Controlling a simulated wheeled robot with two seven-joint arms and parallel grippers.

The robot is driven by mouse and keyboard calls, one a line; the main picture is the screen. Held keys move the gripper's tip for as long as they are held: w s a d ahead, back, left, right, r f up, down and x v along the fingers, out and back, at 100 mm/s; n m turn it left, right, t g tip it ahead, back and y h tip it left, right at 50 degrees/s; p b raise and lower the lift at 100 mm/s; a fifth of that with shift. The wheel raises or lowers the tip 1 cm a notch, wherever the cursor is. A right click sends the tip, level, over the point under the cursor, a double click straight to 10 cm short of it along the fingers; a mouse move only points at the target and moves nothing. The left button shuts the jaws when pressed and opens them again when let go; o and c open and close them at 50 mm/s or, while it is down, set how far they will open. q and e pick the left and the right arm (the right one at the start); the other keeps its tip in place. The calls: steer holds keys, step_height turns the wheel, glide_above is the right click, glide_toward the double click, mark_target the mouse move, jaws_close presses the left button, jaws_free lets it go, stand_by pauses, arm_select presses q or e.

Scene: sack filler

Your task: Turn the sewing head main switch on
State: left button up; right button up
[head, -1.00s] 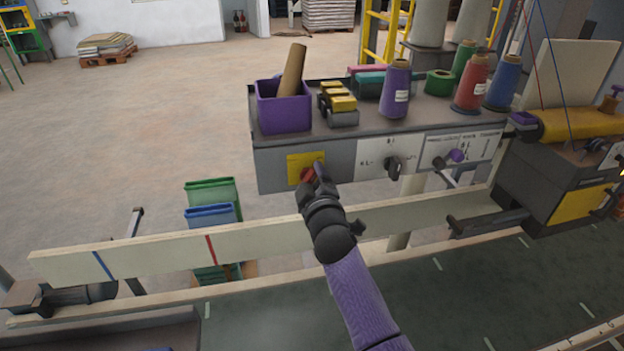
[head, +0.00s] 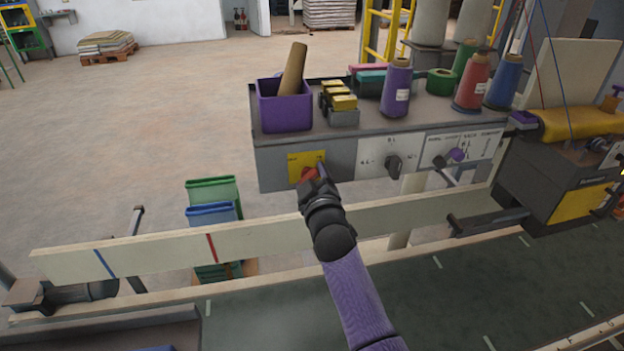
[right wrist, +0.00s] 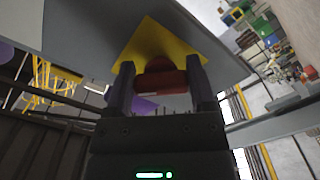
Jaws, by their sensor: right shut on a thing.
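The main switch is a red knob (head: 309,174) on a yellow plate (head: 293,165) at the left end of the grey control panel's front. In the head view my right gripper (head: 315,178) reaches up to it and hides part of the knob. In the right wrist view the red knob (right wrist: 160,80) sits between the two fingers of my right gripper (right wrist: 160,92), with the yellow plate (right wrist: 172,42) behind it. The fingers are shut on the knob. My left gripper is not in view.
A purple bin (head: 284,108) and thread spools (head: 396,88) stand on top. A long pale rail (head: 270,238) runs below the panel, above the green belt (head: 440,280).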

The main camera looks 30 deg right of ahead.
steer(key=o, duration=1.2)
steer(key=shift+s, duration=0.1)
steer(key=p+v, duration=0.1)
steer(key=v, duration=0.8)
steer(key=shift+s+a+p, duration=0.2)
steer(key=shift+s+p, duration=0.1)
steer(key=shift+s, duration=0.1)
steer(key=shift+f, duration=0.1)
